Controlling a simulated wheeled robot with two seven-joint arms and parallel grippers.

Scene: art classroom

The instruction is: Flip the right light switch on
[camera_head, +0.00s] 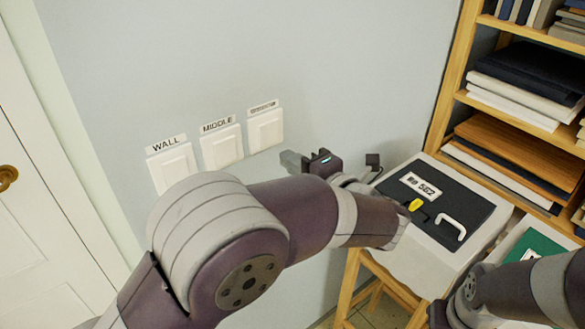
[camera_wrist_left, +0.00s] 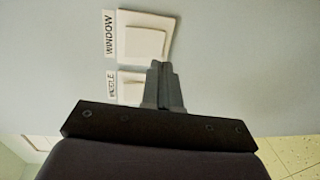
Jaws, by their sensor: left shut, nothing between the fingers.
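Three white light switches are on the grey wall in a row. The right switch (camera_head: 265,130) has a small label above it; the left wrist view shows it labelled WINDOW (camera_wrist_left: 143,42). The middle switch (camera_head: 222,147), labelled MIDDLE, is partly hidden by my gripper in the wrist view (camera_wrist_left: 130,90). The left switch (camera_head: 173,166) is labelled WALL. My left gripper (camera_head: 292,161) is shut and empty, just right of and below the right switch in the head view. Contact with the wall cannot be told. My right gripper (camera_head: 447,314) is low at the right, its fingers unclear.
A grey case with a dark lid (camera_head: 440,205) and white handle stands on a wooden stool (camera_head: 385,290) at the right. A wooden shelf (camera_head: 452,75) with books and boards is behind it. A white door (camera_head: 40,220) is at the left.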

